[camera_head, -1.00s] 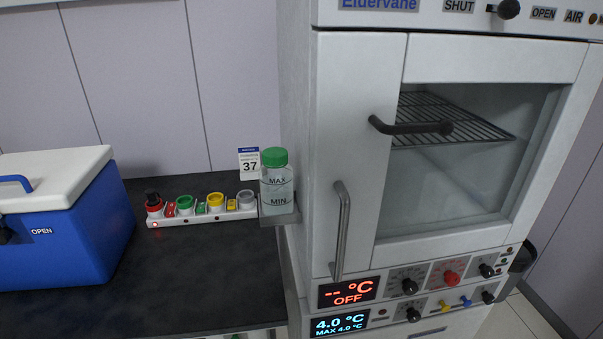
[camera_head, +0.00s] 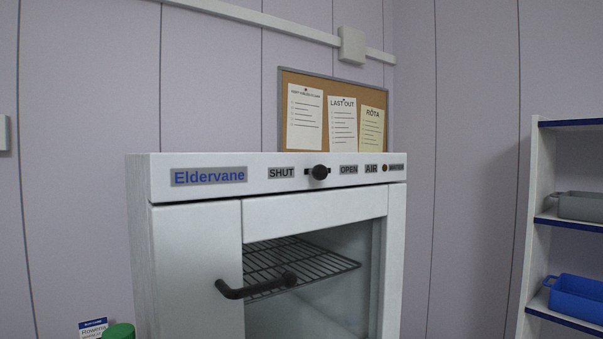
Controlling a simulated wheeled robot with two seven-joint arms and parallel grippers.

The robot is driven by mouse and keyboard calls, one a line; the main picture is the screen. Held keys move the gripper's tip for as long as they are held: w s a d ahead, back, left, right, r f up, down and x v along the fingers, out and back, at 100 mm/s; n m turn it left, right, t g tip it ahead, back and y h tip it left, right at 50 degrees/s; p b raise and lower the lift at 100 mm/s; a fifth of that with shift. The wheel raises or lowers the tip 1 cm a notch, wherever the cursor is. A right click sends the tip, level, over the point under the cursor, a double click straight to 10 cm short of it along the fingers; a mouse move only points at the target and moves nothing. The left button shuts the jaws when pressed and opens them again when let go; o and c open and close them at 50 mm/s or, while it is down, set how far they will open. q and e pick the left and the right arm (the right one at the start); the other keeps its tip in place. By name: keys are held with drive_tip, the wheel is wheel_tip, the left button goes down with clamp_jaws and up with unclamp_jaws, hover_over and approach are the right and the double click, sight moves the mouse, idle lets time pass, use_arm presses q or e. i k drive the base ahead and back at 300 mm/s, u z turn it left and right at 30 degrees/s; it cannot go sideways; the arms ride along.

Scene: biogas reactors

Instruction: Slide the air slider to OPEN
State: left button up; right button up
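The air slider is a black round knob (camera_head: 320,172) on the top front panel of the white Eldervane cabinet (camera_head: 190,270). It sits between the SHUT label (camera_head: 281,173) and the OPEN label (camera_head: 348,170), at about the middle of the gap. The AIR label (camera_head: 372,169) is right of OPEN. Neither of my grippers shows in the head view, so their state and place are hidden.
A black door handle (camera_head: 257,287) sticks out below the panel, in front of a window with a wire rack (camera_head: 300,262). A corkboard (camera_head: 333,88) hangs behind. Shelves with a blue bin (camera_head: 577,298) stand at right. A green lid (camera_head: 118,331) shows at lower left.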

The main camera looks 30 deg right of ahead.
sight(319, 172)
drive_tip(key=u, duration=1.25)
drive_tip(key=k, duration=0.9)
drive_tip(key=z, duration=1.15)
drive_tip(key=i, duration=0.5)
